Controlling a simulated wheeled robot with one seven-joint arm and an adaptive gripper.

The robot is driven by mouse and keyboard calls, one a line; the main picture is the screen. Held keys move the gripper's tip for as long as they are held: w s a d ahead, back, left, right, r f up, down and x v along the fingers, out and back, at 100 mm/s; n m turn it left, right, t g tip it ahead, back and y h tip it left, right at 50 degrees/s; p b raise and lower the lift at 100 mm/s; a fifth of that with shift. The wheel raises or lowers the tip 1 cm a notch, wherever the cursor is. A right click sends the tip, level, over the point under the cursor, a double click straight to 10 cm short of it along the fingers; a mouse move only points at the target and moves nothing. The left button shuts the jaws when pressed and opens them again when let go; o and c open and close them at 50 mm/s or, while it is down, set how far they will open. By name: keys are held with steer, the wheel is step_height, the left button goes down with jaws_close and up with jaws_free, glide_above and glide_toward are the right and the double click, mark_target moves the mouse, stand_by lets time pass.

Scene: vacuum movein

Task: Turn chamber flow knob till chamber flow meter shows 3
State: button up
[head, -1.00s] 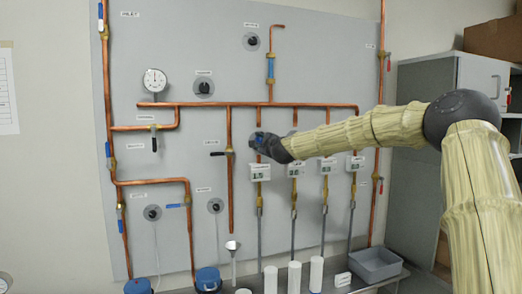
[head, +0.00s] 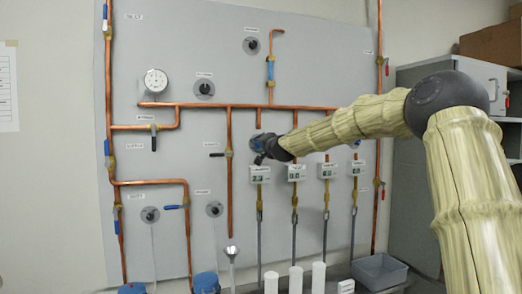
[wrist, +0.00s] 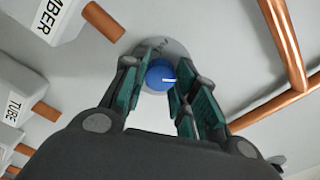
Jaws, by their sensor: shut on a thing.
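The chamber flow knob is a blue round knob (wrist: 160,74) with a white mark, on a grey disc on the panel. My gripper (wrist: 161,85) is shut on it, one finger on each side in the wrist view. In the head view my gripper (head: 264,147) is at the panel, largely covering the knob. The chamber flow meter (head: 260,175) is a white box with a small greenish display just below my gripper. Its first digit looks like 2; the rest is too small to read. A label ending in "MBER" (wrist: 50,18) shows in the wrist view.
Similar flow meters (head: 296,173) stand in a row to the right. A copper pipe (head: 250,105) runs across the panel above my gripper. A copper pipe (wrist: 284,45) also shows at right in the wrist view. A grey tray (head: 380,271) lies below right.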

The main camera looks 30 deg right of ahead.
steer(key=n+b, duration=0.1)
steer(key=n, duration=0.2)
steer(key=shift+f+n+b, duration=0.25)
steer(key=shift+n+b, duration=0.05)
steer(key=shift+b, duration=0.05)
steer(key=n+b, duration=0.1)
steer(key=n, duration=0.2)
steer(key=shift+n, duration=0.3)
steer(key=n+b, duration=0.1)
steer(key=n, duration=0.5)
steer(key=shift+b, duration=0.3)
steer(key=shift+c, duration=0.2)
steer(key=shift+n, duration=0.4)
steer(key=o, duration=1.1)
steer(key=shift+r, duration=0.1)
steer(key=shift+c, duration=0.2)
steer(key=shift+s+r, duration=0.1)
steer(key=shift+s, duration=0.05)
